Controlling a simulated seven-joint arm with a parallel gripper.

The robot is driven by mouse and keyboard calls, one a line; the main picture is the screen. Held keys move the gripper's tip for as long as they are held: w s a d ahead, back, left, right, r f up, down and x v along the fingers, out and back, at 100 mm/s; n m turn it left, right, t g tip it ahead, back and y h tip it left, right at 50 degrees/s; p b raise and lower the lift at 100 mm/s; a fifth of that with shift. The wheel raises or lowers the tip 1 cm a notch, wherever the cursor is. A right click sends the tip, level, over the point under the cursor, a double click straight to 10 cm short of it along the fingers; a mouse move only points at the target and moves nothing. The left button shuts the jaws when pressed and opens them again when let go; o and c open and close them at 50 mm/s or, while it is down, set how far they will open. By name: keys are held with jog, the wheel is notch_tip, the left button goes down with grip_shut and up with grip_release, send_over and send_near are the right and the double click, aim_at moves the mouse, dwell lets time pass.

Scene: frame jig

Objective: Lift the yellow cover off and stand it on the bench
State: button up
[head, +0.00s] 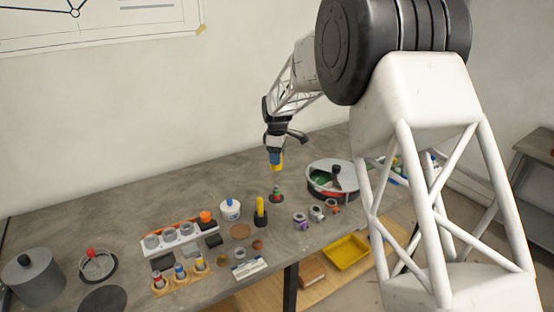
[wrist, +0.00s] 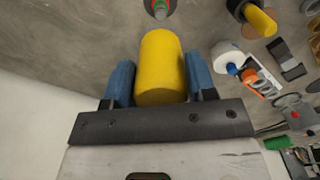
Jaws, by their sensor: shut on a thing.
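My gripper (head: 275,157) is shut on the yellow cover, with its blue fingers on both sides of it. The cover (wrist: 161,66) is a plain yellow cylinder in the wrist view; in the head view only its lower end (head: 277,168) shows below the fingers. It is held in the air above the bench (head: 110,212). A small green and red piece (head: 276,194) on a dark round base stands on the bench below the gripper, apart from the cover. It also shows at the top of the wrist view (wrist: 160,8).
Another yellow cylinder (head: 260,205) stands in a black base left of the green and red piece. A white bottle (head: 230,210) stands further left, and a round container (head: 333,178) stands to the right. The bench behind, toward the wall, is clear.

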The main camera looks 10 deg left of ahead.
jog(key=shift+r, duration=1.65)
jog(key=s+d+f, duration=0.1)
jog(key=d+f, duration=0.9)
jog(key=f, duration=0.1)
jog(key=shift+s+d+f, duration=0.15)
jog(key=shift+s+f, duration=0.2)
jog(key=shift+s, duration=0.05)
jog(key=shift+f, duration=0.1)
jog(key=shift+f, duration=2.4)
jog(key=shift+f, duration=0.5)
